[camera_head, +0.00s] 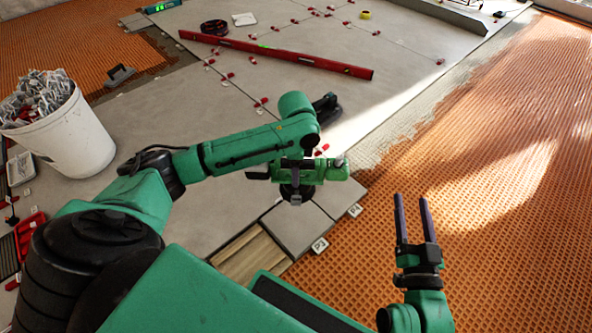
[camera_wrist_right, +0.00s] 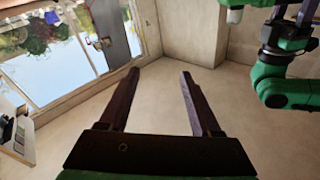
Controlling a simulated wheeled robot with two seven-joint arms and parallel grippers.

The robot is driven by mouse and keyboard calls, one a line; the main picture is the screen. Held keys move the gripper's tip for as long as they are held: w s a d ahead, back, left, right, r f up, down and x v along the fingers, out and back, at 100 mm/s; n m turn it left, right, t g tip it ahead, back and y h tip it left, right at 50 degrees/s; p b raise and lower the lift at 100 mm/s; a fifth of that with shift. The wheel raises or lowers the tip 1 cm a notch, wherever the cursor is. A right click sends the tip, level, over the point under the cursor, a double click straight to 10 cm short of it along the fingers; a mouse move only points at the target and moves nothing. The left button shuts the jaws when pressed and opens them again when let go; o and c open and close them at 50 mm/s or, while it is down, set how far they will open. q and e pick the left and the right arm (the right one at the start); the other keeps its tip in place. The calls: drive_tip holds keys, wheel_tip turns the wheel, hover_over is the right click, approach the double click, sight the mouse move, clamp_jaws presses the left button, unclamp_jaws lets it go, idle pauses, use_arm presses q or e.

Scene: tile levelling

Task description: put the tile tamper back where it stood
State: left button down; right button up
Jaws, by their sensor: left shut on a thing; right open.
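The tile tamper (camera_head: 331,171) is a green-bodied tool with a dark round pad under it. In the head view it is at the middle, over the grey tiles near the edge of the orange matting. My left gripper (camera_head: 296,178) is shut on it from above, and the arm hides part of the tool. I cannot tell whether its pad touches the tile below. My right gripper (camera_head: 411,198) is open and empty over the orange matting, to the right of the tamper. Its two fingers stand apart in the right wrist view (camera_wrist_right: 158,75).
Markers P3 (camera_head: 319,245) and P4 (camera_head: 355,211) lie by the tile edge. A black tool (camera_head: 326,108) lies behind the tamper. A red level (camera_head: 280,56) lies farther back among red clips. A white bucket (camera_head: 68,141) stands left. The orange matting (camera_head: 500,210) at right is mostly clear.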

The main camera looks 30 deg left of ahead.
use_arm(q)
drive_tip(key=shift+r+p, duration=0.45)
drive_tip(key=shift+r, duration=0.05)
drive_tip(key=shift+r+p, duration=0.3)
drive_tip(key=shift+p, duration=0.1)
drive_tip(key=shift+r+p, duration=0.45)
drive_tip(key=shift+p, duration=0.15)
drive_tip(key=shift+r+p, duration=0.25)
drive_tip(key=shift+p, duration=0.1)
use_arm(e)
drive_tip(key=s+f+g+h, duration=0.1)
drive_tip(key=s+f+g, duration=0.4)
drive_tip(key=s+f, duration=0.5)
drive_tip(key=shift+s+a+f+g, duration=0.15)
drive_tip(key=shift+a+f+g, duration=0.25)
drive_tip(key=shift+f, duration=0.65)
